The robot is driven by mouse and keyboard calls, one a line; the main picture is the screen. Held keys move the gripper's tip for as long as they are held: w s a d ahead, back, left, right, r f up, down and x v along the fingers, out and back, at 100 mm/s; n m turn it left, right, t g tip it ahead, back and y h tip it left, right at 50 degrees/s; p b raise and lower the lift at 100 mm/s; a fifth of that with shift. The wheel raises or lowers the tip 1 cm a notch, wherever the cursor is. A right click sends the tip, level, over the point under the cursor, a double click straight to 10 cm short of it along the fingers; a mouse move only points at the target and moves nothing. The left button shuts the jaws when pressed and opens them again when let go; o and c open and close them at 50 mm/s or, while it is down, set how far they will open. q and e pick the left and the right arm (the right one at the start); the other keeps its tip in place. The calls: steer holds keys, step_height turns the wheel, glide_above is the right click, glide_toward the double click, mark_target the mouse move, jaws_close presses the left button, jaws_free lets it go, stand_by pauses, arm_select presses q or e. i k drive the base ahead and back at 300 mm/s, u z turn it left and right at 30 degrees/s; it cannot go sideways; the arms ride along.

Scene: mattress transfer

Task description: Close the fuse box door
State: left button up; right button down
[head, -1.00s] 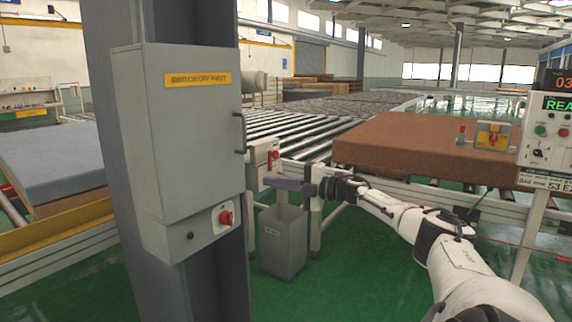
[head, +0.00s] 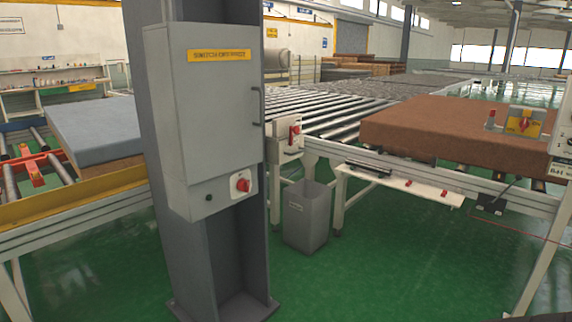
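The grey fuse box (head: 160,110) is fixed to a grey steel column (head: 240,235) left of the middle in the head view. Its door (head: 222,110) faces me, carries a yellow label (head: 219,55) at the top and a dark handle (head: 258,106) on its right edge. The door looks flush with the box, with no gap that I can see. Below the door are a red rotary switch (head: 242,185) and a small black knob. Neither of my grippers is in view.
A grey bin (head: 306,215) stands on the green floor right of the column. A small box with a red switch (head: 287,140) is on the roller conveyor (head: 335,122) behind. A brown mattress (head: 440,138) lies at right, a grey one (head: 97,130) at left. Floor in front is clear.

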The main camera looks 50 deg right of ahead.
mark_target(216, 68)
steer(key=u, duration=0.05)
steer(key=k, duration=0.8)
steer(key=z, duration=1.15)
steer(key=i, duration=1.75)
steer(key=u, duration=0.85)
